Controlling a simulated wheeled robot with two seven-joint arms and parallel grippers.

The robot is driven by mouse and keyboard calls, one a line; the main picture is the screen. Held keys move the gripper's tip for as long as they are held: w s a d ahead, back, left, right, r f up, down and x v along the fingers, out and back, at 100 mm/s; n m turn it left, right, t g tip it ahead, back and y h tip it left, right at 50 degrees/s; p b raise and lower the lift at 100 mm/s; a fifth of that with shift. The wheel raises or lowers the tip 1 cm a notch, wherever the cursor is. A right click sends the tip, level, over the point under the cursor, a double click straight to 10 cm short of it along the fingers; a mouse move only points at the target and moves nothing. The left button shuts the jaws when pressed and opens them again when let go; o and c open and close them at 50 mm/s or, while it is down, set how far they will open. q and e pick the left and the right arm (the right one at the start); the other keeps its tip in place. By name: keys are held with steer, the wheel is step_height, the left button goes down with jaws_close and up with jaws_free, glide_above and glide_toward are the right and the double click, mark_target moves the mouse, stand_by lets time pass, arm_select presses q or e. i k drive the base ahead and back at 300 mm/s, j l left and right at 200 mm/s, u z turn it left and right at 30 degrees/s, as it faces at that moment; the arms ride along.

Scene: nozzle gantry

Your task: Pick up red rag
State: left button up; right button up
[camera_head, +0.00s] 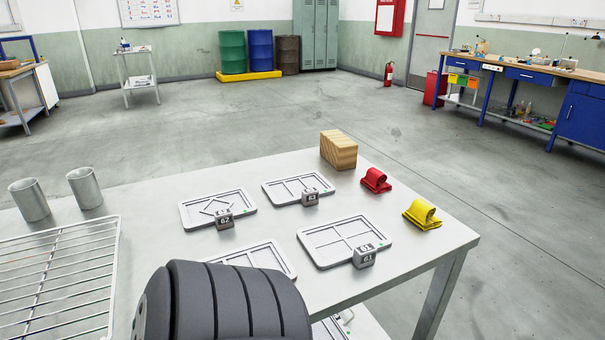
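The red rag (375,181) lies folded on the light grey table (335,298), near its right edge. A yellow rag (422,215) lies nearer to me and to its right, apart from it. A wooden block (338,150) stands behind and left of the red rag. Neither gripper is in view, and nothing touches the red rag. A dark ribbed part, which appears to be mine, covers the bottom middle and hides part of the table and a tray.
Several grey trays (345,240) with numbered blocks lie mid-table, left of the rags. Two metal cups (84,188) and a wire rack (60,275) are at the left. The floor beyond the table is clear, with workbenches and barrels farther off.

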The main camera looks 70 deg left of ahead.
mark_target(374, 179)
steer(key=k+j+u, duration=0.1)
steer(key=u, duration=1.5)
